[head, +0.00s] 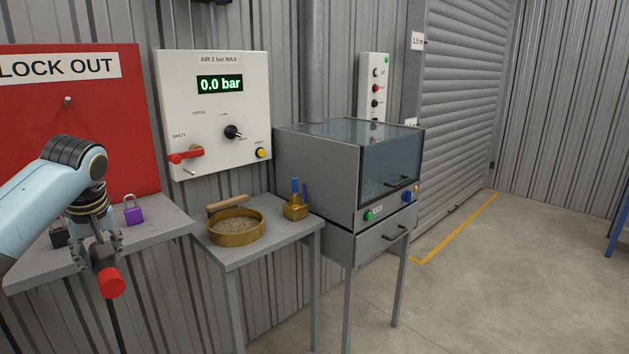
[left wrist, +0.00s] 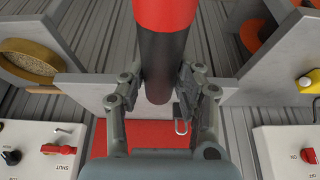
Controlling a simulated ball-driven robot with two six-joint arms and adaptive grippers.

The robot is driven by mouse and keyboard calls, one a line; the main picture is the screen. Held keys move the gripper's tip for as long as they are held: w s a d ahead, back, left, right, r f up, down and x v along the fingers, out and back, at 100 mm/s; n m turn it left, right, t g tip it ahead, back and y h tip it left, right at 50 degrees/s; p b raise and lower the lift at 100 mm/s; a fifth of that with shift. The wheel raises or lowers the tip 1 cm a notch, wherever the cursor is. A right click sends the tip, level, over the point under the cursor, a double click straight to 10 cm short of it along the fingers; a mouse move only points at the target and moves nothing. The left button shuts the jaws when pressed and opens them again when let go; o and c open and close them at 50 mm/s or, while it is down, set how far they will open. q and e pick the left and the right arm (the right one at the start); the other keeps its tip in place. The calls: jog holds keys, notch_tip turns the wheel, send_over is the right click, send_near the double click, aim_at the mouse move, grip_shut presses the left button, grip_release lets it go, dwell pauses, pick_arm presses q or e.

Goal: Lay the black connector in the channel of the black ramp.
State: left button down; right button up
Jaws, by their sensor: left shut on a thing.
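My left gripper (head: 96,252) is shut on a black cylinder with a red end (head: 112,283). In the left wrist view the fingers (left wrist: 160,92) close on its black part (left wrist: 160,62), and the red part (left wrist: 165,12) extends beyond them. I cannot tell for sure that this is the black connector. In the head view the gripper holds it in front of a grey shelf (head: 165,222), red end pointing down and toward the camera. No black ramp with a channel can be made out in either view. My right gripper is not in view.
A purple padlock (head: 133,215) and a dark object (head: 58,238) sit on the shelf below the red lock-out board (head: 100,125). A grey table (head: 245,258) with a brass sieve (head: 237,233) stands beside it, then a grey cabinet (head: 320,180).

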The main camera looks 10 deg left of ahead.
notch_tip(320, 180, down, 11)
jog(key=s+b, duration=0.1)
jog(key=b, duration=0.8)
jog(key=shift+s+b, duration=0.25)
jog(key=shift+b, duration=0.1)
